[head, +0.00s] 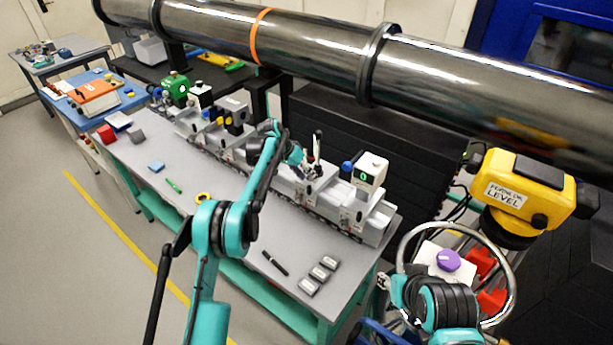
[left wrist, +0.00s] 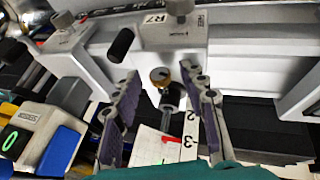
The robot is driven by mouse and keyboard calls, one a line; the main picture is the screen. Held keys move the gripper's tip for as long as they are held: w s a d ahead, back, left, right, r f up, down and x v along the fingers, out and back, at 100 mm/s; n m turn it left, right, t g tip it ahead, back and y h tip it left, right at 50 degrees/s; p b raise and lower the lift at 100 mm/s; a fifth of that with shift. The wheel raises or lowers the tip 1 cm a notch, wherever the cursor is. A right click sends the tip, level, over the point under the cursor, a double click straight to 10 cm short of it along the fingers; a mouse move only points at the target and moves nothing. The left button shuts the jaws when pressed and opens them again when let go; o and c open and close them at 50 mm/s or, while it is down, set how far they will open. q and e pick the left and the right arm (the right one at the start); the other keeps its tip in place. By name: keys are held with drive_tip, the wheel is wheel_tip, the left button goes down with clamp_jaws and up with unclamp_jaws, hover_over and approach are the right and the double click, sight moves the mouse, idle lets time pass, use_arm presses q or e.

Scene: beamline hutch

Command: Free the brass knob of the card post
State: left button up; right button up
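The brass knob (left wrist: 160,75) is a small round gold-coloured knob in the left wrist view, below the R7 label. A dark cylinder (left wrist: 171,95) lies just below it, and a white card (left wrist: 172,148) with numbers and a red mark shows beneath. My left gripper (left wrist: 161,80) is open, with one finger on each side of the knob. I see no clear contact, and depth is hard to tell. In the head view my left gripper (head: 312,168) is at the grey rail assembly; the knob is too small to make out there. My right gripper's fingers are not visible.
A white box with a green 0 display (head: 370,168) stands right of my left gripper. The steel pipe (head: 310,45) runs behind and above. A yellow level (head: 520,190) and a metal ring (head: 510,260) are at right.

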use_arm(q)
drive_tip(key=v, duration=1.2)
drive_tip(key=shift+a, duration=0.15)
